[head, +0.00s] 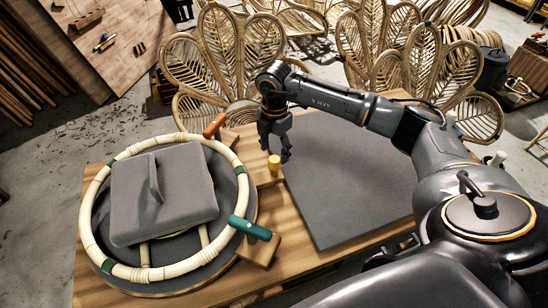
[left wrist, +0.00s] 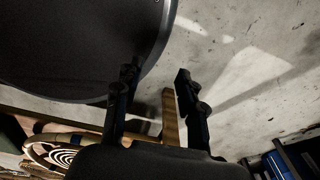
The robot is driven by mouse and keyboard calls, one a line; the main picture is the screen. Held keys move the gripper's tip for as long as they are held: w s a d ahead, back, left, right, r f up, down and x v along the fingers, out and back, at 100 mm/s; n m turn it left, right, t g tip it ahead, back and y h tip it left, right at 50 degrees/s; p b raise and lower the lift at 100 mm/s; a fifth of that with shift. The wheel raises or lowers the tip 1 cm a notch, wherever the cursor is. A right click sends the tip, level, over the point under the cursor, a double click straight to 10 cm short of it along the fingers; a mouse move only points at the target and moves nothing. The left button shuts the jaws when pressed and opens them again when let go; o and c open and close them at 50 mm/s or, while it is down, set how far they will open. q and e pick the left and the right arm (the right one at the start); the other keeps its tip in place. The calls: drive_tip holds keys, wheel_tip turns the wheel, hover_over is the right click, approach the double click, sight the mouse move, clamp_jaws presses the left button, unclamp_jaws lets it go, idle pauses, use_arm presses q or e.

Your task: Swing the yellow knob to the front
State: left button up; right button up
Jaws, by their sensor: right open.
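The yellow knob (head: 274,163) is a small cylinder standing upright at the end of a wooden arm, between the round rattan fixture and the dark mat. My right gripper (head: 275,153) points down just above and behind the knob, its fingers open and apart. I cannot tell whether a finger touches the knob. My left gripper (left wrist: 157,76) shows only in the left wrist view, open and empty above the floor.
A rattan ring (head: 88,207) surrounds a grey padded block (head: 165,195). An orange handle (head: 215,126) and a green handle (head: 250,228) stand at its right side. The dark mat (head: 345,175) is clear. Rattan chair backs (head: 240,50) stand behind the table.

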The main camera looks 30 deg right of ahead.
sight(274, 159)
wheel_tip(274, 159, down, 4)
drive_tip(key=shift+f, duration=0.45)
drive_tip(key=shift+c, duration=1.4)
use_arm(q)
drive_tip(key=shift+w+r, duration=0.2)
drive_tip(key=shift+w, duration=0.3)
drive_tip(key=shift+w+r, duration=0.2)
drive_tip(key=shift+w, duration=0.3)
use_arm(e)
clamp_jaws()
